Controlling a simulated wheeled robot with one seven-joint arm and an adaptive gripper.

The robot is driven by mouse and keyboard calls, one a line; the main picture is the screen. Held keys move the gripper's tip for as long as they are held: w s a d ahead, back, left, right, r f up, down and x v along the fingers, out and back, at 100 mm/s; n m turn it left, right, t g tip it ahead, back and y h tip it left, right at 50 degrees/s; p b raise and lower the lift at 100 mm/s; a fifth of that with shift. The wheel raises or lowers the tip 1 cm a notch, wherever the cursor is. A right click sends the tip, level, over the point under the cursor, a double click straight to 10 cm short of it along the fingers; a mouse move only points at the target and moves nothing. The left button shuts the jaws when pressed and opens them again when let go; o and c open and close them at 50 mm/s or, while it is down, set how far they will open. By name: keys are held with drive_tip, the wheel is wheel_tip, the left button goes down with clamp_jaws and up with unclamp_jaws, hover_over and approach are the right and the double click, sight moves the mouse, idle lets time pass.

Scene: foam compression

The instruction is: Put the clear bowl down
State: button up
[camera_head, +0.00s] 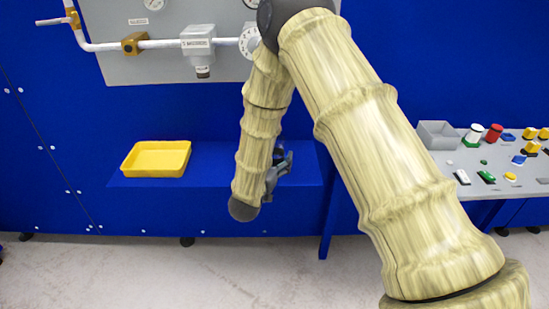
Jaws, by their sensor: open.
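My gripper (283,170) is partly visible as dark grey parts just right of my arm's lower end, over the blue bench. My arm hides much of it. It is open. I cannot make out the clear bowl in this view; it may be hidden behind my arm or too transparent to see.
A yellow tray (157,158) sits on the left part of the blue bench (215,165). A grey panel with pipes and gauges (160,66) is on the blue wall above. At right, a grey table (460,158) holds a grey bin (438,135) and several small coloured parts.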

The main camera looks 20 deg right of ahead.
drive_tip(key=shift+r, duration=0.15)
drive_tip(key=v, duration=1.2)
